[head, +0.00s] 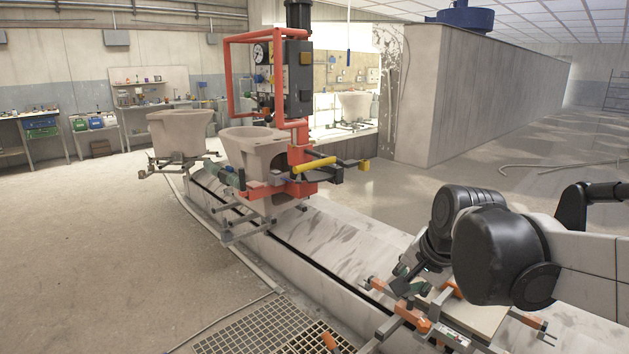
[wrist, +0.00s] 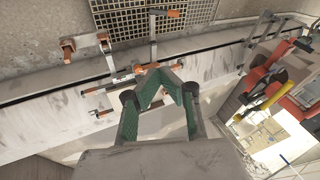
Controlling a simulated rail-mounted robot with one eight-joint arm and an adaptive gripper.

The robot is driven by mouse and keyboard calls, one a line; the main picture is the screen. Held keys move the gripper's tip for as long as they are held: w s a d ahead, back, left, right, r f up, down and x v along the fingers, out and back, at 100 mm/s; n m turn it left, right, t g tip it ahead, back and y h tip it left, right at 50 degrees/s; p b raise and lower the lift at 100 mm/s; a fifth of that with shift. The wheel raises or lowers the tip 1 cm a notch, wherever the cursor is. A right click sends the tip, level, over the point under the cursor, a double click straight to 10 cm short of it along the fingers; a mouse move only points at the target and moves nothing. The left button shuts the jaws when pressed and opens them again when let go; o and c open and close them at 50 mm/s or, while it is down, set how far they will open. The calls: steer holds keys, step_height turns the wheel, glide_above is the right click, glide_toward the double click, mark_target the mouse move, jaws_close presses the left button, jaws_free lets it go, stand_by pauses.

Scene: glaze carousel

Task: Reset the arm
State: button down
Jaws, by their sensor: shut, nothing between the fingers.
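My gripper (head: 404,287) is at the lower right of the head view, over an empty carrier frame (head: 430,318) with orange clamps. In the wrist view, my gripper (wrist: 164,80) shows green-padded fingers drawn together at their tips with nothing held. The carrier frame (wrist: 125,75) lies beyond the fingertips there. I cannot tell whether the fingertips touch it. Most of my arm stretches from the right edge of the head view.
A red-framed lifting device (head: 300,85) stands on the rail by a beige ceramic basin (head: 254,143). Another basin (head: 180,133) stands behind it. A floor grate (head: 262,328) lies at the front. Open floor (head: 90,250) is at left.

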steer(key=s+d+n+t+h+p, duration=0.1)
steer(key=s+n, duration=0.6)
steer(key=s, duration=0.8)
steer(key=shift+s+d+n+t+p, duration=0.4)
steer(key=shift+d+p, duration=0.25)
